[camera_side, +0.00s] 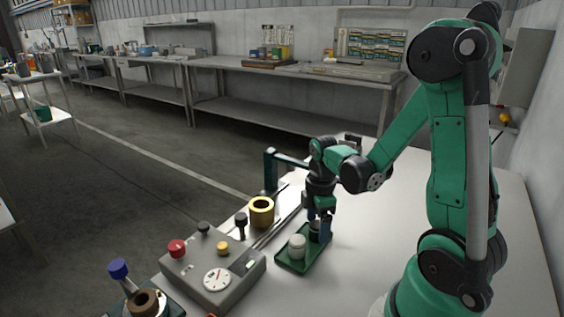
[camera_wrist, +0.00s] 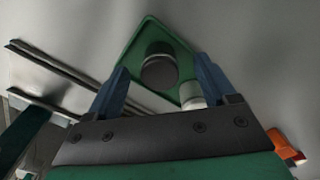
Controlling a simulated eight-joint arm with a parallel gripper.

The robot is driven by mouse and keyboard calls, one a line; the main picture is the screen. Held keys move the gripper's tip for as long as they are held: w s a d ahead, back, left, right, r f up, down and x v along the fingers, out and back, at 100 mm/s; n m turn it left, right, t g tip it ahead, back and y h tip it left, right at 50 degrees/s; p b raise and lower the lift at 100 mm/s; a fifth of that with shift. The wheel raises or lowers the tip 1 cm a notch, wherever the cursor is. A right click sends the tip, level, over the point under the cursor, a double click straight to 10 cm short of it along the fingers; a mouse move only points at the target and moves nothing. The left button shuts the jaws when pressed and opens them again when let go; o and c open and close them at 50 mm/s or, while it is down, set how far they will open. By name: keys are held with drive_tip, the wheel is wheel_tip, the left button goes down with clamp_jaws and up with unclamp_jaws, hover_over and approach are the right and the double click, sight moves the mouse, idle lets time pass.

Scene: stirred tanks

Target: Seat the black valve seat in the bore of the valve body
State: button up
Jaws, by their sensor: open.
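The black valve seat (camera_wrist: 158,72) is a short dark cylinder standing in a green tray (camera_wrist: 152,27). In the side view the valve seat (camera_side: 315,236) is mostly hidden by my fingers. My gripper (camera_wrist: 161,64) is open, pointing down over the tray, with its blue fingers on either side of the valve seat in the wrist view. In the side view my gripper (camera_side: 319,235) is low at the tray's far end; contact cannot be told. A brown bored part (camera_side: 146,302) at the bottom left and a brass hollow cylinder (camera_side: 261,211) both have open bores; I cannot tell which is the valve body.
A white cylinder (camera_side: 297,246) stands in the tray close to the valve seat. A grey control box (camera_side: 212,272) with knobs and a dial sits left of the tray. A blue-topped handle (camera_side: 119,269) rises beside the brown part. The bench right of the tray is clear.

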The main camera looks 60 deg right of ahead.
clamp_jaws()
drive_tip(key=shift+r, duration=0.15)
